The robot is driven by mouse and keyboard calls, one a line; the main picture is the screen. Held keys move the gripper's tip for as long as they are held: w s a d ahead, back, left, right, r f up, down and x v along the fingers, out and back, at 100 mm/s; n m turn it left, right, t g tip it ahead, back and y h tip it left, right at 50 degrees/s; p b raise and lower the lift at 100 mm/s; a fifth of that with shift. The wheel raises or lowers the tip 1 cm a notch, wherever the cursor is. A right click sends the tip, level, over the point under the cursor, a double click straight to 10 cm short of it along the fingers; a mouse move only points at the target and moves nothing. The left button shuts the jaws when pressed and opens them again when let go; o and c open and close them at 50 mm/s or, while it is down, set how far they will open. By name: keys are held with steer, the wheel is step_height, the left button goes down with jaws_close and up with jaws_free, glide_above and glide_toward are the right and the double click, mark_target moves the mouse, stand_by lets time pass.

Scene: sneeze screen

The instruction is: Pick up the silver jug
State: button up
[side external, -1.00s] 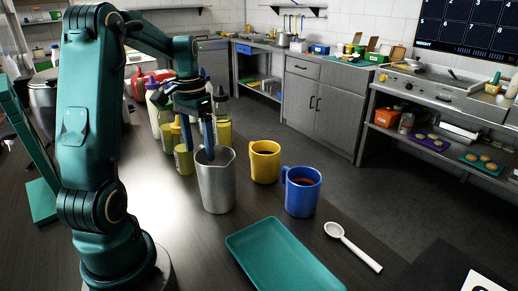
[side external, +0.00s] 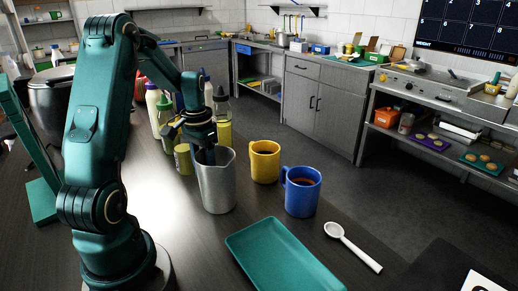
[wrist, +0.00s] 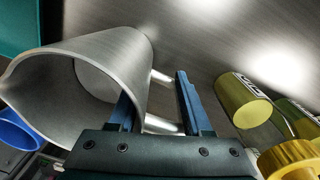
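The silver jug (side external: 217,187) stands upright on the dark table in the side view, left of the yellow mug. In the wrist view the jug (wrist: 105,50) fills the upper left, with its mouth towards the camera and its handle (wrist: 160,124) on the right. My gripper (side external: 207,157) points down at the jug's rim, on the left of its mouth. In the wrist view my gripper (wrist: 153,84) is open. Its left finger overlaps the jug's wall and its right finger is beyond it, by the handle. I cannot tell whether either finger touches the jug.
A yellow mug (side external: 265,162) and a blue mug (side external: 302,192) stand close on the jug's right. A teal tray (side external: 283,262) and a white spoon (side external: 350,245) lie in front. Several bottles and a yellow can (side external: 183,159) stand behind and left of the jug.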

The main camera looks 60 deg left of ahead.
jaws_close()
stand_by(1.1)
